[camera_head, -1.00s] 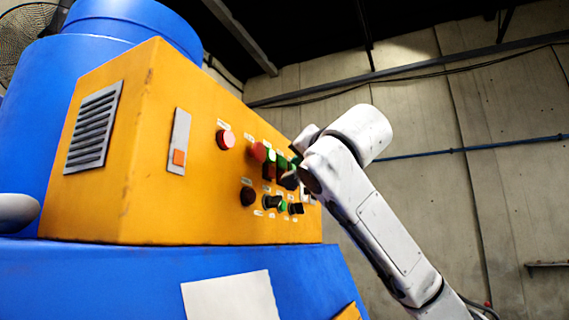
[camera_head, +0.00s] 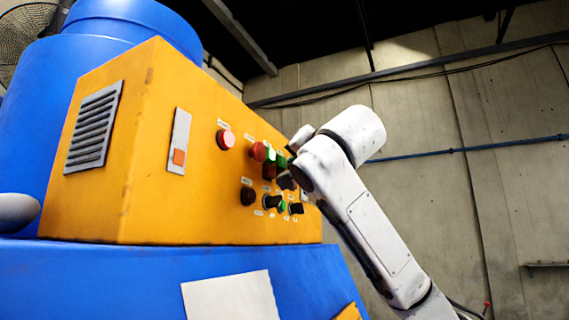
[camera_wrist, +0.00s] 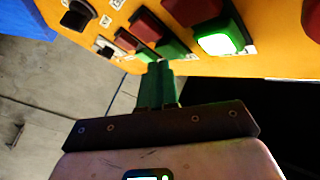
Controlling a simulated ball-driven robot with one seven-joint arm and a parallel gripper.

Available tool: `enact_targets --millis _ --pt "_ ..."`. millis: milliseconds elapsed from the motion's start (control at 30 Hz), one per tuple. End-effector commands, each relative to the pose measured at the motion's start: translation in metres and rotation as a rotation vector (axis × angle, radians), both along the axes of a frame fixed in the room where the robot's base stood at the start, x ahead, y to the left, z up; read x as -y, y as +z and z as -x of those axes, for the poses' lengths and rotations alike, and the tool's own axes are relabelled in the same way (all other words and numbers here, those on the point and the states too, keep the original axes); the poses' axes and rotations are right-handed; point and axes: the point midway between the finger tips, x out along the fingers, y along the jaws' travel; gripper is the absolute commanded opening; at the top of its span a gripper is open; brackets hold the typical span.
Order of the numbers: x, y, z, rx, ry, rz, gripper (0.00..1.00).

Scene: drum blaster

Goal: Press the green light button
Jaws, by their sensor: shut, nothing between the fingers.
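A lit green button (camera_wrist: 218,40) glows on the orange control panel (camera_wrist: 270,62) in the wrist view. An unlit green button (camera_wrist: 172,48) sits left of it. In the head view, a green button (camera_head: 270,157) shows beside a red one on the panel face. My gripper (camera_wrist: 158,66) is shut and empty, its green fingers pointing at the panel edge below the unlit green button and left of the lit one. Whether the tips touch the panel is unclear. In the head view, my gripper (camera_head: 287,179) partly hides the button group.
Red buttons (camera_wrist: 194,10) sit beside the green ones. Black knobs (camera_head: 248,196) are lower on the panel. The panel stands on a blue machine (camera_head: 120,275). Open space and a concrete wall (camera_head: 480,200) lie to the right.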

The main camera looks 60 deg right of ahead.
Motion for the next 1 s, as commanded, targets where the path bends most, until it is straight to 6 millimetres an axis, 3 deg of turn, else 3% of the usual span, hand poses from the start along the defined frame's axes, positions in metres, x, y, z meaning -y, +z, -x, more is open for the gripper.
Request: enact_targets --millis 1000 --pt "-0.0012 -0.0001 -0.0093 -0.001 0.001 0.000 0.00"
